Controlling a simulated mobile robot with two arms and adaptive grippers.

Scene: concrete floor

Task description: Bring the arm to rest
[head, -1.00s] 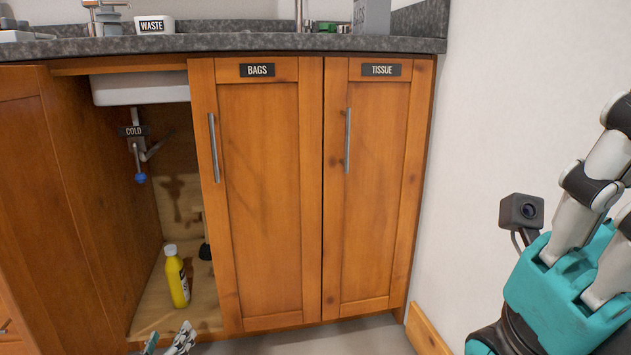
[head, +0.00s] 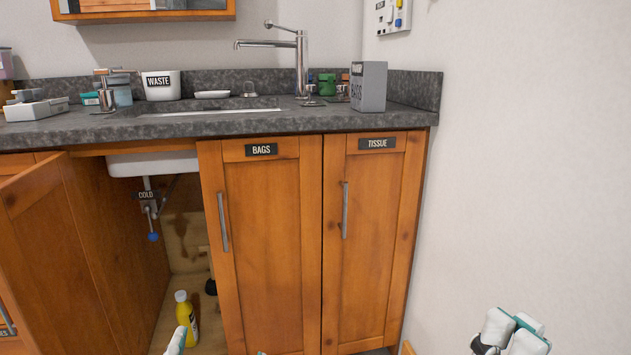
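My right gripper (head: 513,333) shows at the bottom right edge, its white and teal fingers close together. Nothing is seen in it, and the lower part is cut off by the frame, so its opening is unclear. It is low, in front of the white wall and right of the cabinet. Of my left gripper, a pale fingertip (head: 177,340) shows at the bottom edge, in front of the open sink cabinet. The rest is out of frame.
The left cabinet door (head: 100,235) stands open beside a yellow bottle (head: 187,318). The BAGS door (head: 262,240) and TISSUE door (head: 372,240) are closed. The grey counter (head: 230,126) holds a WASTE bin (head: 161,86), a faucet (head: 301,62) and a grey box (head: 369,87).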

